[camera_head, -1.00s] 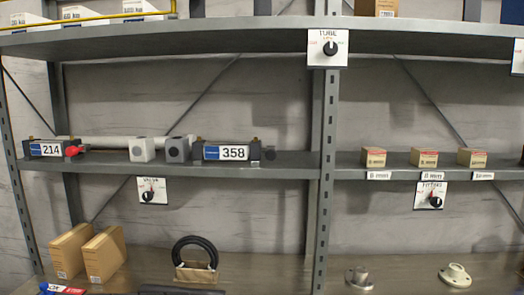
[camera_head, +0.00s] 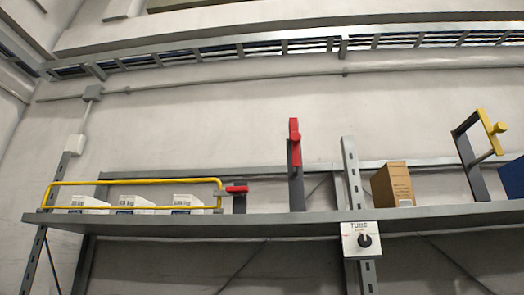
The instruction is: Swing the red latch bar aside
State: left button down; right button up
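A small red bar (camera_head: 237,189) lies level at the right end of a yellow rail (camera_head: 140,183) on the top shelf. It sits at a short dark post (camera_head: 239,204). A second red piece (camera_head: 295,142) stands upright at the top of a tall grey post (camera_head: 296,188) farther right, with a small knob on it. I cannot tell for sure from this view which red piece is the latch bar. Several white boxes (camera_head: 132,203) stand behind the yellow rail. Neither of my grippers shows in the view.
The top shelf (camera_head: 200,222) crosses the view, with a dial plate marked TUBE (camera_head: 361,240) below its edge. A brown box (camera_head: 393,185), a yellow-topped bracket (camera_head: 489,135) and a blue box (camera_head: 512,178) stand at the right. The shelf is bare between the two red pieces.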

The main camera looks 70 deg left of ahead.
aim_at(295, 136)
jog(key=k, duration=1.1)
jog(key=z, duration=0.15)
jog(key=i, duration=0.75)
jog(key=u, duration=0.75)
jog(key=i, duration=1.05)
jog(key=u, duration=1.05)
